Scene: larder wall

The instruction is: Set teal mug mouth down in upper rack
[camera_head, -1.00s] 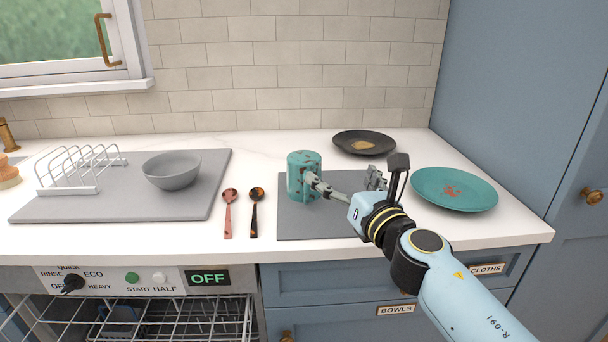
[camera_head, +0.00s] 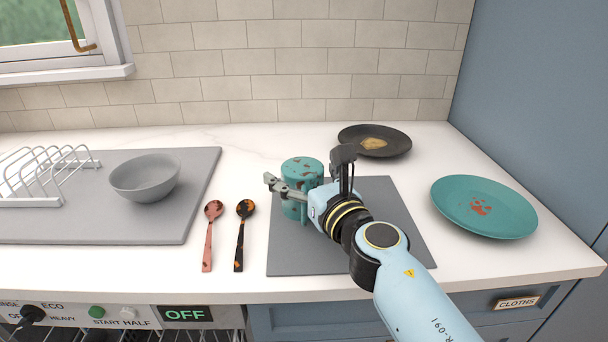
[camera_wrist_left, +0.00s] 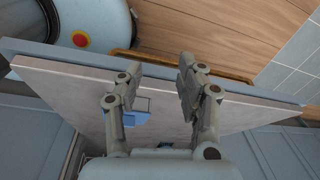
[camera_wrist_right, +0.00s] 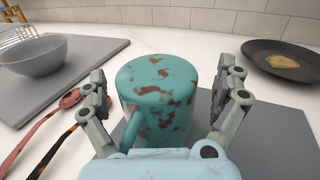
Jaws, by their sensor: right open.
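The teal mug (camera_head: 299,172) with brown patches stands on the grey mat (camera_head: 300,258) on the counter. Its closed base faces up, so it is mouth down. In the right wrist view the mug (camera_wrist_right: 160,95) sits between the fingers of my right gripper (camera_wrist_right: 166,100), which are open on either side with a gap at the right. Its handle shows at the lower left, near the left finger. In the head view one finger reaches past the mug's left side. My left gripper (camera_wrist_left: 158,80) is open and empty, away from the mug. The upper rack (camera_head: 190,336) shows only as a sliver below the counter.
A grey bowl (camera_head: 146,180) and white plate rack (camera_head: 40,172) stand on a grey board at left. Two spoons (camera_head: 209,240) lie left of the mat.

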